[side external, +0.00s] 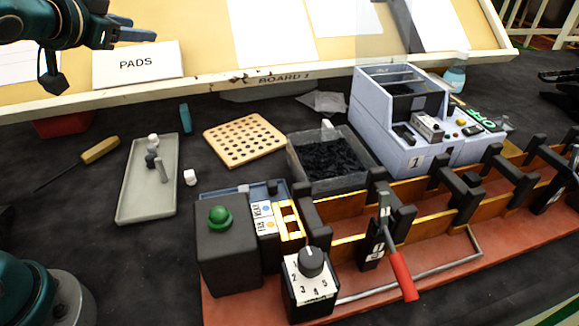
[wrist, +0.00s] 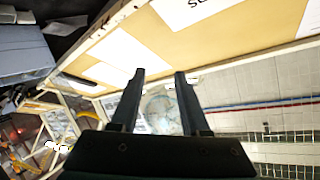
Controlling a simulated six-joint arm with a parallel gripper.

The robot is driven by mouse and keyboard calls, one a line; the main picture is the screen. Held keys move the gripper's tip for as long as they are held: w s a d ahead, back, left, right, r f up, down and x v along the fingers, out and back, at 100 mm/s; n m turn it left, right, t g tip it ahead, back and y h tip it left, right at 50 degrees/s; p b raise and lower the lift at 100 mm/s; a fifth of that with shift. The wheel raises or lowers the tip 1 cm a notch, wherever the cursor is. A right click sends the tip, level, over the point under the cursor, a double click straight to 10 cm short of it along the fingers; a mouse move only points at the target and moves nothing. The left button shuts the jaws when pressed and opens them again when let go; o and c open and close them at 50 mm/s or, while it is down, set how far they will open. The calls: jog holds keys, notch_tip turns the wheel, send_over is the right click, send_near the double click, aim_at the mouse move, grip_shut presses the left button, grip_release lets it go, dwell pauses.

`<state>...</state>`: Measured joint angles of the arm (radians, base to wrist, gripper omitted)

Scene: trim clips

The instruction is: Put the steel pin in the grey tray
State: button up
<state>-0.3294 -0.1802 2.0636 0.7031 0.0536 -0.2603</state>
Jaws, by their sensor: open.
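The grey tray (side external: 133,206) is long and shallow and sits on the dark table at left in the side view. A short grey cylinder (side external: 161,171), which looks like the steel pin, is inside the tray near its middle. Beside it in the tray is a dark and pale grey knobbed piece (side external: 152,151). My gripper (side external: 143,28) is at the upper left, high above the board and well away from the tray. Its two fingers are apart and empty, which also shows in the wrist view (wrist: 160,78). Neither tray nor pin shows in the wrist view.
A white cap (side external: 190,177) lies just right of the tray, a screwdriver (side external: 99,150) to its left. A holed wooden board (side external: 244,139), a bin of dark clips (side external: 330,158) and a black box with a green button (side external: 224,240) stand further right. The PADS sign (side external: 138,65) is behind.

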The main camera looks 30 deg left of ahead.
jog(key=s+d+f+g+h, duration=0.1)
jog(key=s+d+f+g, duration=0.1)
jog(key=s, duration=0.4)
jog(key=s+d+f+g+h, duration=0.2)
jog(key=s+d+f+g, duration=0.1)
jog(key=s+d+f, duration=0.2)
jog(key=s+d+f+n+g+h, duration=0.1)
jog(key=s+d+f+g+h, duration=0.1)
jog(key=s+d+f, duration=0.2)
jog(key=s+d, duration=0.2)
jog(key=s, duration=0.2)
jog(key=shift+s+d, duration=0.35)
